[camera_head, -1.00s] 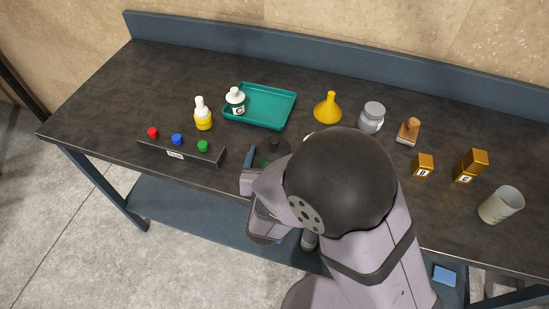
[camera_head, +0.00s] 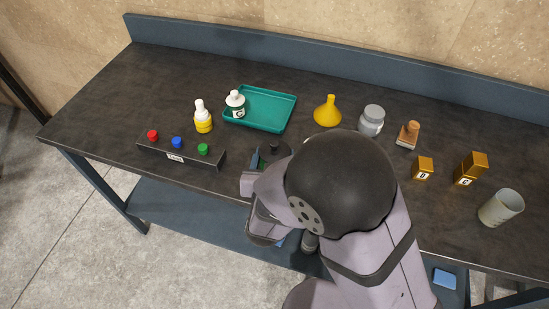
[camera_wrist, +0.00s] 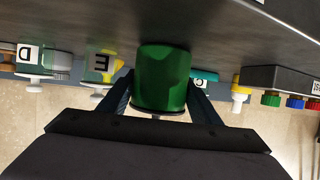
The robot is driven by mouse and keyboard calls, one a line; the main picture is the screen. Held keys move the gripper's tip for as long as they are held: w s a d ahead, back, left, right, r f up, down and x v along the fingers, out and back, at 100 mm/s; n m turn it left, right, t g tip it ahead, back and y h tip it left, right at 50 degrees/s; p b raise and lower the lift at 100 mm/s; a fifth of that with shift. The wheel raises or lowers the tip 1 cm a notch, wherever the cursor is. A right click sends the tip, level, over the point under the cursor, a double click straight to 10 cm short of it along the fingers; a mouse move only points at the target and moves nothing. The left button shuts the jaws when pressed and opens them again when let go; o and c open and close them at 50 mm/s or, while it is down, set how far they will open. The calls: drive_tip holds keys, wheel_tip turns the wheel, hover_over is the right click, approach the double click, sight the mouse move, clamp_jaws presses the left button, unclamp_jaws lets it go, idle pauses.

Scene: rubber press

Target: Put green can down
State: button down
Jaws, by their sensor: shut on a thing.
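The green can (camera_wrist: 161,78) is between the two fingers of my gripper (camera_wrist: 160,100) in the wrist view. My gripper is shut on it. The can's base appears close to the dark tabletop, but I cannot tell whether it touches. In the head view my arm hides most of the gripper. Only a little of the green can (camera_head: 262,161) and a dark round part above it show there, near the table's front edge, right of the button box.
The button box (camera_head: 190,157) with red, blue and green buttons is left of my gripper. A yellow-white bottle (camera_head: 203,118), a teal tray (camera_head: 272,112) holding a white bottle (camera_head: 235,103), and a yellow funnel (camera_head: 327,112) stand behind. A grey jar (camera_head: 371,121), stamp, boxes and cup are at right.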

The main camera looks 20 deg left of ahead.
sight(275, 141)
wheel_tip(275, 141, up, 10)
drive_tip(key=shift+f+p, duration=0.1)
drive_tip(key=shift+p, duration=0.5)
drive_tip(key=shift+w, duration=0.15)
drive_tip(key=w+d+m+h+b, duration=0.2)
drive_tip(key=w+d+m+h, duration=0.6)
drive_tip(key=w+d, duration=1.2)
drive_tip(key=w+d+m+g+h+b, duration=0.1)
drive_tip(key=w+d+m+g+h, duration=0.25)
drive_tip(key=d, duration=1.15)
drive_tip(key=w+d+m+g+h+b, duration=0.1)
drive_tip(key=w+d+m+g+h, duration=0.2)
drive_tip(key=d, duration=1.1)
drive_tip(key=shift+n+t, duration=0.45)
drive_tip(key=shift+t, duration=0.2)
drive_tip(key=shift+w+f, duration=0.2)
drive_tip(key=shift+f, duration=1.4)
drive_tip(key=shift+w+f, duration=0.2)
drive_tip(key=shift+f, duration=1.45)
drive_tip(key=shift+w+f, duration=0.2)
drive_tip(key=shift+f, duration=1.4)
